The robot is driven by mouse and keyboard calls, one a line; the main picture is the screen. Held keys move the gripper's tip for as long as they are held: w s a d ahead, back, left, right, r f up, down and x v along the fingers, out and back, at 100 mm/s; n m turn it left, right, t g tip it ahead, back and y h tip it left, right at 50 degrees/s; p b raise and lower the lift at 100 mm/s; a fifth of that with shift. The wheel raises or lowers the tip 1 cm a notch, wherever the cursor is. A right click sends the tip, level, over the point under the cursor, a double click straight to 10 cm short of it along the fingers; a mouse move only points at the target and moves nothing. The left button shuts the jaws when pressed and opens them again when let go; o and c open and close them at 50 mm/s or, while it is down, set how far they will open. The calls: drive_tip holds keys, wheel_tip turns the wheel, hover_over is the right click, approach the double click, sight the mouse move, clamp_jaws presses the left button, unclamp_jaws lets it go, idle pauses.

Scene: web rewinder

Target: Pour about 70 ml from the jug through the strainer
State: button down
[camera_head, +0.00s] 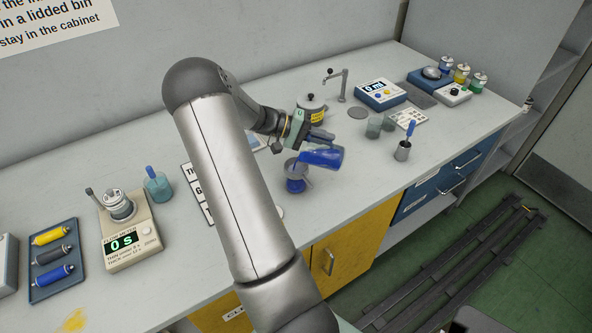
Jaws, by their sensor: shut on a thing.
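My gripper (322,138) is shut on the jug (324,158), which holds deep blue liquid. The jug is tipped far over, its mouth pointing left and slightly down. Its mouth is just above a small container (296,185) with blue in it, near the front of the bench. The strainer seems to sit on top of this container, but it is too small to make out clearly. I cannot tell whether liquid is running from the jug's lip. My arm crosses the middle of the view and hides part of the bench.
A lidded pot (311,109) stands just behind my gripper, near a tap (343,85). A timer (128,240) and a tray of bottles (38,290) are left.

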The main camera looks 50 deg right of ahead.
drive_tip(key=shift+r+g+h+b, duration=0.4)
drive_tip(key=shift+g, duration=0.2)
idle(1.4)
drive_tip(key=shift+s+d+r+t+y+p, duration=0.15)
drive_tip(key=shift+t+y+p, duration=0.35)
drive_tip(key=shift+p, duration=0.5)
wheel_tip(320, 180, down, 2)
drive_tip(key=shift+s+f+t+y+b, duration=0.1)
drive_tip(key=shift+t+y+b, duration=0.4)
drive_tip(key=shift+t+b, duration=0.55)
drive_tip(key=shift+r+t+y+p, duration=0.3)
drive_tip(key=shift+t+p, duration=0.05)
drive_tip(key=shift+p, duration=0.05)
drive_tip(key=shift+w+f, duration=0.15)
drive_tip(key=shift+w, duration=0.05)
drive_tip(key=shift+s, duration=0.1)
